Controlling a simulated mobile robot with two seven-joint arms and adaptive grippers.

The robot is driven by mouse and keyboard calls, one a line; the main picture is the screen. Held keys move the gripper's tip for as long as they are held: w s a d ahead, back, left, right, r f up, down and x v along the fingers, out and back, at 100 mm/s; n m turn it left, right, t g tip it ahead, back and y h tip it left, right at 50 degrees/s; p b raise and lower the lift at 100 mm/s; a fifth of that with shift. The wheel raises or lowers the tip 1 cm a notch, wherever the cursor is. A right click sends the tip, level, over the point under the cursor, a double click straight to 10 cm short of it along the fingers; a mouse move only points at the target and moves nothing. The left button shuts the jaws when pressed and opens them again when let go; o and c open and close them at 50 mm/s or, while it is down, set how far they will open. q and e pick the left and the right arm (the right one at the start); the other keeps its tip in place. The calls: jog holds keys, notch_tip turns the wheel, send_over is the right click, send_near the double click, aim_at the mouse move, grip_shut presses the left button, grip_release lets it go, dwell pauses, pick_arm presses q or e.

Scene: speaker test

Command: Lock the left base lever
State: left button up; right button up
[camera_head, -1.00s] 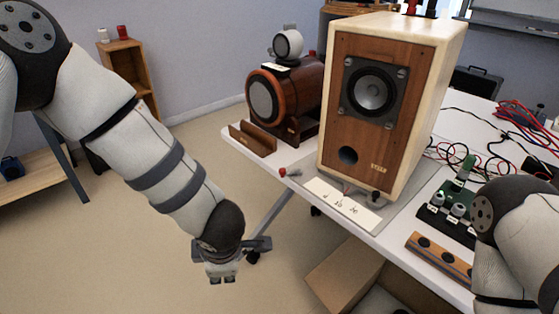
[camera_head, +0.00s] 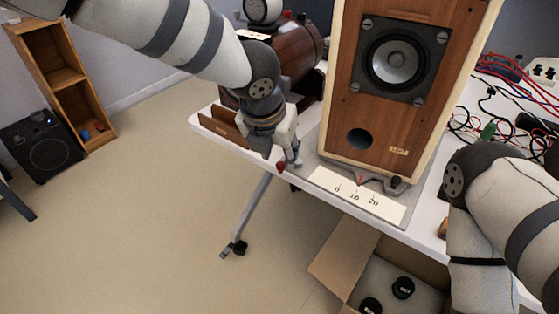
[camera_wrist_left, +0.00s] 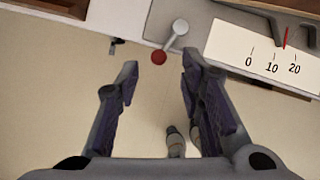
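The left base lever is a short metal arm with a red knob (camera_head: 281,167) at the front left corner of the speaker's grey base plate. In the left wrist view, its metal arm (camera_wrist_left: 174,36) slants down-left to the red knob (camera_wrist_left: 159,57), out past the table's front edge. My left gripper (camera_head: 281,157) is open beside the lever; in the wrist view its fingers (camera_wrist_left: 160,70) stand either side of the knob's line, with nothing held. The wooden speaker (camera_head: 400,110) stands on the plate. A red pointer (camera_wrist_left: 286,38) sits between 10 and 20 on the white scale card (camera_head: 390,208). My right gripper is out of view.
A wooden holder (camera_head: 222,128) and a brown barrel-shaped speaker (camera_head: 285,55) stand left of the wooden speaker, close to my left wrist. Cables (camera_head: 520,85) lie at right. An open cardboard box (camera_head: 345,255) is below the table.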

aim_at(280, 164)
pick_arm(q)
jog(key=x, duration=0.4)
jog(key=shift+f, duration=0.15)
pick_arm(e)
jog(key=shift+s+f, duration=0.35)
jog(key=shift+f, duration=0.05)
pick_arm(q)
grip_shut()
